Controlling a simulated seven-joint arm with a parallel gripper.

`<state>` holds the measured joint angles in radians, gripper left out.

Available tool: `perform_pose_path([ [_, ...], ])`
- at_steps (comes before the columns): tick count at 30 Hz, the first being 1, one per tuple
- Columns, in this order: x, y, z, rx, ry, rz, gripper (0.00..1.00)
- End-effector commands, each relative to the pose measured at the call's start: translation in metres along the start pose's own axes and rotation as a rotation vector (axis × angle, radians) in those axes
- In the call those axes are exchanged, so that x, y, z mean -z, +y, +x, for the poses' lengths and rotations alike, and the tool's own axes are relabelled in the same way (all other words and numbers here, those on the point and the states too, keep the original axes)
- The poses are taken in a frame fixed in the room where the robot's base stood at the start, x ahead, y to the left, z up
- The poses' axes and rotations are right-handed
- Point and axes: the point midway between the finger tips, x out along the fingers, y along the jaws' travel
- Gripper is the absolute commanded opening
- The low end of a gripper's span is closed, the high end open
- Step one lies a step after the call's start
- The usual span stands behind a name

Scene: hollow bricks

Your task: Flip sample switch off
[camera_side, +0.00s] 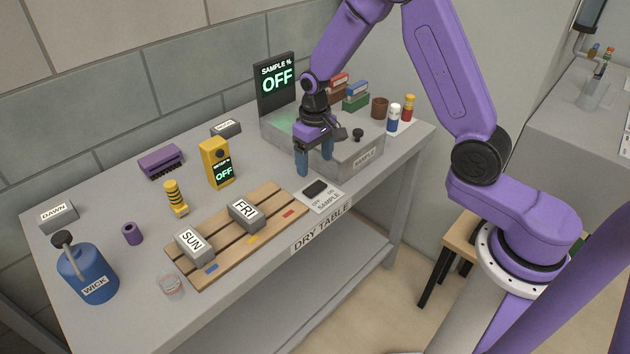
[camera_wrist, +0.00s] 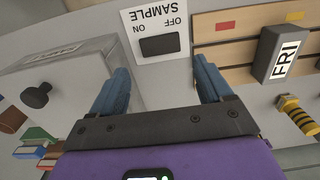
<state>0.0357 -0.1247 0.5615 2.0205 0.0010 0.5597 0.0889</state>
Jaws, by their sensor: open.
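The sample switch is a black rocker (camera_side: 315,188) on a white plate (camera_side: 327,200) marked OFF, ON and SAMPLE, near the table's front edge. It also shows in the wrist view as a dark rocker (camera_wrist: 160,45) on its plate (camera_wrist: 140,17). My gripper (camera_side: 314,167) is open and empty, with blue fingers pointing down, above and behind the plate. In the wrist view the switch lies ahead, between the lines of the two fingers (camera_wrist: 162,88). A black display (camera_side: 277,82) reads SAMPLE % OFF in green. Which way the rocker is tipped I cannot tell.
A grey box labelled SAMPLE with a black knob (camera_side: 358,134) stands beside my gripper. A wooden rack (camera_side: 222,243) with FRI (camera_side: 245,213) and SUN (camera_side: 194,245) bricks lies left of the switch. A yellow meter (camera_side: 215,163) reading OFF stands behind the rack.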

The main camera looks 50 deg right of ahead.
Motion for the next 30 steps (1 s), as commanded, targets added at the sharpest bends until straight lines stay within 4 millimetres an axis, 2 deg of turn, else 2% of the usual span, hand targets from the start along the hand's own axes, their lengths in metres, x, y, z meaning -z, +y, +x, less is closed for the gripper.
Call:
perform_pose_path([
  [1,-0.001,0.000,0.011,0.000,-0.006,0.000,0.79],
  [6,-0.001,0.000,0.039,0.000,-0.005,0.000,0.79],
  [12,-0.001,0.000,0.063,0.000,-0.003,-0.001,0.79],
  [18,-0.001,0.000,0.074,0.000,-0.001,-0.001,0.79],
  [27,0.000,0.000,0.075,0.001,0.001,-0.001,0.79],
  [29,0.000,0.000,0.075,0.001,0.000,-0.001,0.59],
  [30,0.000,0.000,0.075,0.001,0.000,-0.001,0.46],
])
